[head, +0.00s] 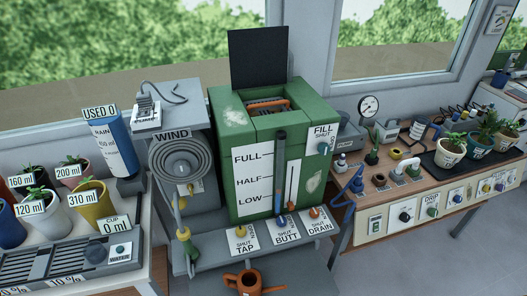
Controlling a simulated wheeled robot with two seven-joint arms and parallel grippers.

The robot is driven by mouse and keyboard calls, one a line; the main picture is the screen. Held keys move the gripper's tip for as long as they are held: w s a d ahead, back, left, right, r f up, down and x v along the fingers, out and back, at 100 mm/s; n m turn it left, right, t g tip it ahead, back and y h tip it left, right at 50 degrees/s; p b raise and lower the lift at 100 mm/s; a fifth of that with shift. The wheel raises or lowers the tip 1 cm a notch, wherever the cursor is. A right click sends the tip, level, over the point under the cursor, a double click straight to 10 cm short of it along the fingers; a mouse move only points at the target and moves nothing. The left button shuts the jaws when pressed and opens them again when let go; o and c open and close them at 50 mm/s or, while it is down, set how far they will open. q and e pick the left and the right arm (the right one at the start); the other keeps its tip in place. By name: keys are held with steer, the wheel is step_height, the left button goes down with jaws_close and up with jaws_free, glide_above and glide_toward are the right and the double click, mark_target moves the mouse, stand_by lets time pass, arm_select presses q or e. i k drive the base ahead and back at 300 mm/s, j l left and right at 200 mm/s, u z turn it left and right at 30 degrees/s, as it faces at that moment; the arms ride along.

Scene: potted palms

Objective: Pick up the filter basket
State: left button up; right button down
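A green water tank (235,115) marked FULL, HALF and LOW stands in the middle of the head view. Its dark lid (257,57) stands upright and open at the back. An orange-brown slatted piece (268,104) sits in the top opening; it may be the filter basket, but it is small and partly hidden by the tank's rim. Neither of my grippers is in view, and nothing touches the tank's opening.
A wound hose reel (182,163) is left of the tank. An orange watering can (249,282) is below the taps. Potted plants (93,200) stand on the left bench, with more on the right bench (390,205). Floor is clear at lower right.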

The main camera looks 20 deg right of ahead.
mark_target(268, 111)
steer(key=u, duration=1.85)
steer(key=z, duration=2.5)
steer(key=u, duration=0.95)
steer(key=k+l+u, duration=0.3)
steer(key=l+u, duration=0.2)
steer(key=k+l+u, duration=0.45)
steer(key=i+j, duration=0.05)
steer(key=j, duration=0.05)
